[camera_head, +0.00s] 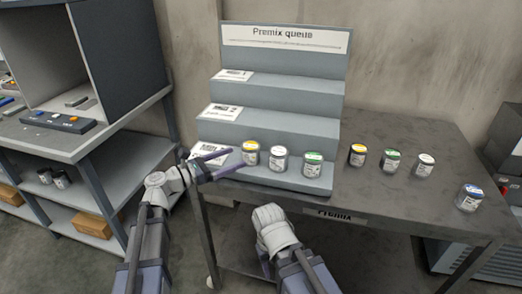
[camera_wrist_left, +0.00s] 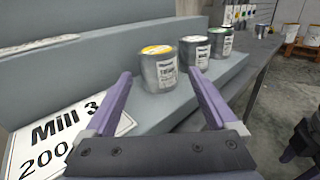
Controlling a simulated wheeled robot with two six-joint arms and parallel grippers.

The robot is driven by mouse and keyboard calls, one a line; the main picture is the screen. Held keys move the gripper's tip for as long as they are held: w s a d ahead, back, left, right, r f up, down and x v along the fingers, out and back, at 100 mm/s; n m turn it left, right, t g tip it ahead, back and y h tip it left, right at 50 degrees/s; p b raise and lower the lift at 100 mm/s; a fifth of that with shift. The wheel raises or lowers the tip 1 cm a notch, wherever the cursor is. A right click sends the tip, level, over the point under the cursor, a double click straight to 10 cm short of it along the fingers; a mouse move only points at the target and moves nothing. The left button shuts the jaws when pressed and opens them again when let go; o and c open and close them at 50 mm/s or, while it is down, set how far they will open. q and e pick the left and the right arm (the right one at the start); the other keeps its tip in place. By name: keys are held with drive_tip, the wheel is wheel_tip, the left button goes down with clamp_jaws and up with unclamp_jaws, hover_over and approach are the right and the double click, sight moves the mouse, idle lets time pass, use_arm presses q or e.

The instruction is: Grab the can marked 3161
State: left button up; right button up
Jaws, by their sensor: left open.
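Several small cans with paper labels could be the one marked 3161; I cannot read their numbers. On the lowest step of the rack stand a yellow-topped can (camera_head: 250,154), a white-topped can (camera_head: 278,160) and a green-topped can (camera_head: 312,165). My left gripper (camera_head: 236,160) is open and level with the yellow-topped can, just to its left. In the left wrist view the yellow-topped can (camera_wrist_left: 159,70) stands upright ahead, between the two open fingertips (camera_wrist_left: 160,78). The white-topped can (camera_wrist_left: 194,53) and green-topped can (camera_wrist_left: 221,43) stand beyond it. My right gripper's fingers do not show.
On the dark table (camera_head: 400,210), right of the stepped rack (camera_head: 270,130), stand a yellow-topped (camera_head: 357,156), a green-topped (camera_head: 390,162), a white-topped (camera_head: 423,166) and a blue-topped can (camera_head: 469,198). The upper steps hold only cards.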

sight(251, 150)
use_arm(q)
drive_tip(key=shift+x, duration=3.85)
drive_tip(key=shift+w+a, duration=0.15)
drive_tip(key=c, duration=1.3)
